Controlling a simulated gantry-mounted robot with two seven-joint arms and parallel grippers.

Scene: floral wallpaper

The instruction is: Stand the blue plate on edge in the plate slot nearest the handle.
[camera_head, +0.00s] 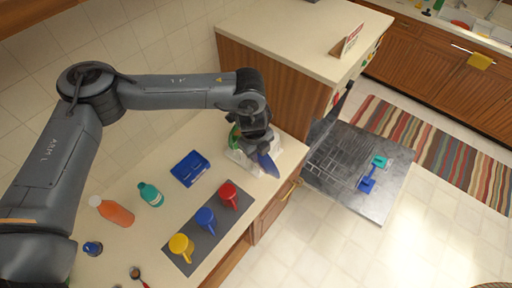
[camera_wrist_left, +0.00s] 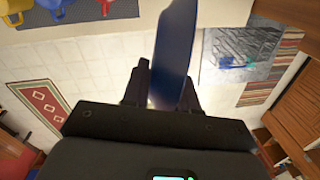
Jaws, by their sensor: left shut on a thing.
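My left gripper (camera_head: 262,150) is shut on the blue plate (camera_head: 269,164), which is held on edge near the counter's right end. In the left wrist view the plate (camera_wrist_left: 177,48) rises between the two fingers (camera_wrist_left: 164,90), seen nearly edge-on. A whitish, clear-looking item (camera_head: 240,158) and a green piece (camera_head: 234,136) show beside the gripper, partly hidden by it; I cannot tell whether they form a rack. My right gripper is not in view.
The counter (camera_head: 120,180) holds a blue tray-like item (camera_head: 190,168), a teal bottle (camera_head: 150,194), an orange bottle (camera_head: 112,211) and a grey mat (camera_head: 186,264) with red, blue and yellow mugs. Beyond the counter is a dark, low panel (camera_head: 390,150) with a blue-teal item (camera_head: 372,174).

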